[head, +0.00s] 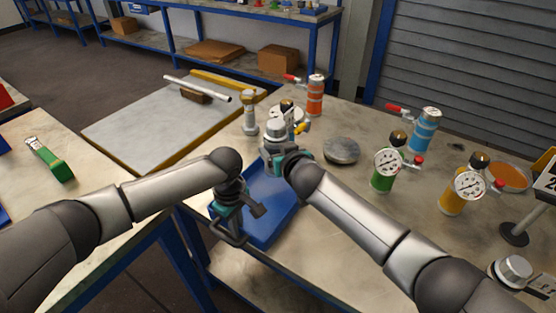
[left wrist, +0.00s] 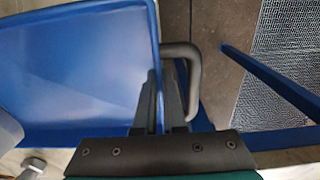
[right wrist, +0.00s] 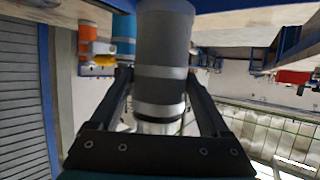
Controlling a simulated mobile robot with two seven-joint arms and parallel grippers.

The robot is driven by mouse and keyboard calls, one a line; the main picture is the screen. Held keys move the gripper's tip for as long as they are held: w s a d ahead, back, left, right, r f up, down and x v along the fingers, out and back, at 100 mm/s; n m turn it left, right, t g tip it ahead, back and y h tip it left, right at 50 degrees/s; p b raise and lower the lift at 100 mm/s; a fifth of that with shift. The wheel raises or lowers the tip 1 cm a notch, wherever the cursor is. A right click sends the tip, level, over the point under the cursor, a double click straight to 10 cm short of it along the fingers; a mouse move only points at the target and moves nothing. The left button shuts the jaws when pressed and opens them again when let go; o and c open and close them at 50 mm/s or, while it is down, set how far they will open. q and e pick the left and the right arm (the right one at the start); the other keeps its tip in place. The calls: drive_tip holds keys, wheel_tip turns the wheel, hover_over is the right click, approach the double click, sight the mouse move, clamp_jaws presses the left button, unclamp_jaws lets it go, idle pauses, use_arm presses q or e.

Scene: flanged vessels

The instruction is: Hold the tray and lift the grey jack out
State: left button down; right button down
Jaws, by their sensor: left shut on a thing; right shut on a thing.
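The blue tray (head: 271,222) sits at the table's front edge. My right gripper (head: 280,158) is over the tray's far end, shut on the grey jack. The jack (right wrist: 163,60), a dark grey cylinder with pale bands, stands between the fingers in the right wrist view. My arm hides much of it in the head view; I cannot tell whether it touches the tray.
Behind the tray stand an orange cylinder (head: 315,95) and a bolt-like post (head: 249,112). A round metal disc (head: 341,150), a green gauge vessel (head: 383,176), a blue cylinder (head: 425,130) and a yellow gauge vessel (head: 455,200) stand to the right. A flat board (head: 150,130) lies left.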

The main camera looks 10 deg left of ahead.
sight(280, 140)
drive_tip(key=shift+a+r, duration=0.1)
drive_tip(key=shift+r, duration=1.7)
use_arm(q)
drive_tip(key=c, duration=0.9)
unclamp_jaws()
drive_tip(key=shift+r, duration=0.1)
